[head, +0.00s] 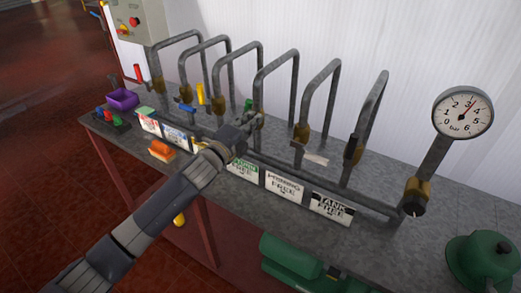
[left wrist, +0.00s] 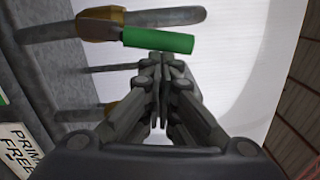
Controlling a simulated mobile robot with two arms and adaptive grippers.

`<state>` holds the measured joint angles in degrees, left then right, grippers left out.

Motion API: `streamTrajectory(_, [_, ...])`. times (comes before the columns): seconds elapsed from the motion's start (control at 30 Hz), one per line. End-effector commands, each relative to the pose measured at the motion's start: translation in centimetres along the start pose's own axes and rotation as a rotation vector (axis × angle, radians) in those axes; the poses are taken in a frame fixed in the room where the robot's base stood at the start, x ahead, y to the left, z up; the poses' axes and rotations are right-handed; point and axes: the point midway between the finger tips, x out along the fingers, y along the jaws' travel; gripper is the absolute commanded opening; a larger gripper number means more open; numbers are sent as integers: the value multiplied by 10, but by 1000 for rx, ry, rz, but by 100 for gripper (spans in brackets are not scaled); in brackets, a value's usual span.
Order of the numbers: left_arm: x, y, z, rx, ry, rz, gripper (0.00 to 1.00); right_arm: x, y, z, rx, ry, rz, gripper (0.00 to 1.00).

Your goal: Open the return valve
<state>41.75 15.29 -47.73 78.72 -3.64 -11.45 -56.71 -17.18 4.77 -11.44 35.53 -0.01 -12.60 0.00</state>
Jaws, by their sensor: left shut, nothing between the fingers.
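A row of pipe loops with brass valves stands along a bench. Their handles are red (head: 138,73), blue (head: 186,108), yellow (head: 200,94), green (head: 248,104), pale grey (head: 316,158) and black (head: 352,148). I cannot read which valve is the return one. My left gripper (head: 254,118) is shut and empty, close to the green-handled valve. In the left wrist view, the green handle (left wrist: 158,40) lies just beyond the fingertips (left wrist: 160,58), apparently apart from them. The arm and gripper hide part of that valve and its pipe. My right gripper is not in view.
Label cards line the bench (head: 385,240), including a priming card (head: 284,186) and a tank card (head: 331,207). A pressure gauge (head: 462,112) stands at right near a green pump (head: 482,262). A purple bin (head: 122,99) and an orange block (head: 161,150) sit at left.

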Motion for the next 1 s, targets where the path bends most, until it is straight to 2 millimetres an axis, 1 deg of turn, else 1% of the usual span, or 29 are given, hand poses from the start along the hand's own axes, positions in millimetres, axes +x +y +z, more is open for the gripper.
streamTrajectory(0.03, [0,-3,5,-29,-2,3,0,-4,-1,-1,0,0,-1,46])
streamTrajectory(0.13, [0,-4,10,-78,-3,6,0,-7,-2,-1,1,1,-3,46])
streamTrajectory(0.4, [1,-6,18,-72,-2,4,0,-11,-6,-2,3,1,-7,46])
streamTrajectory(1.0, [1,-6,19,-71,-1,5,0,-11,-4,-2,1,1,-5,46])
